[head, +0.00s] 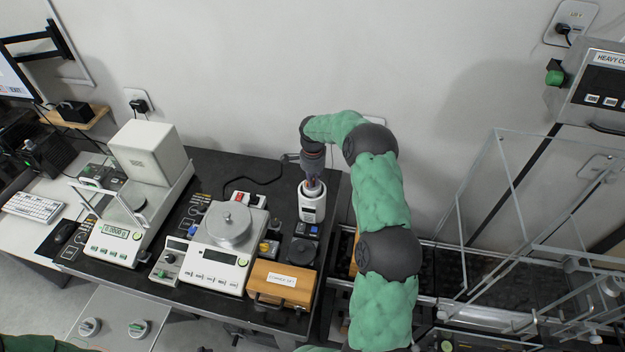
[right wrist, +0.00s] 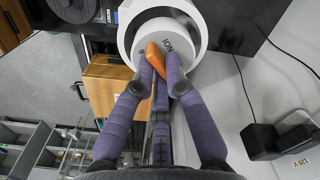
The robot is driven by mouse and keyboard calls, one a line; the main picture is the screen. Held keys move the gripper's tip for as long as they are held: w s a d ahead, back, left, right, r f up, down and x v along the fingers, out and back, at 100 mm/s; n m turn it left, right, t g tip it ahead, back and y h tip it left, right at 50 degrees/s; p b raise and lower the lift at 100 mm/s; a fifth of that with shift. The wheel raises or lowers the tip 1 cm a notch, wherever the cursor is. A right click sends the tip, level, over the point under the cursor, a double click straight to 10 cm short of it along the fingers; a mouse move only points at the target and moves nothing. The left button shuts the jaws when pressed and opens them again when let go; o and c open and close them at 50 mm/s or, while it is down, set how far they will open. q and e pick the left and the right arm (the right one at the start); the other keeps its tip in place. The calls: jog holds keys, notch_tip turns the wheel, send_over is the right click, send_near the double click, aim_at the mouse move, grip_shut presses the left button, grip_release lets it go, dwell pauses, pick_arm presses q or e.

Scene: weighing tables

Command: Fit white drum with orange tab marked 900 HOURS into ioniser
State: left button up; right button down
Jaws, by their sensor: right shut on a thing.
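The ioniser (head: 312,208) is an upright white cylinder with a dark panel on its front, at the back right of the black table. In the right wrist view its white rim (right wrist: 124,32) surrounds the white drum (right wrist: 178,62). The drum's face shows "ION" and a "9"; the rest of its marking is hidden by my fingers. My right gripper (head: 313,183) points down into the ioniser's top, its fingers shut on the orange tab (right wrist: 153,57). I cannot tell how deep the drum sits. My left gripper is out of view.
A balance (head: 220,252) with a round pan and a wooden box (head: 281,284) stand in front of the ioniser. A boxed balance (head: 118,243) is farther left. Clear panels (head: 520,190) stand at the right. A black adapter (right wrist: 262,141) with a cable is near the wall.

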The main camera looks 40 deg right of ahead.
aim_at(313, 189)
jog(key=shift+f+b, duration=1.85)
jog(key=shift+f, duration=0.85)
jog(key=c, duration=1.2)
grip_release()
jog(key=shift+r, duration=0.15)
notch_tip(313, 189, up, 12)
jog(key=shift+f, duration=0.1)
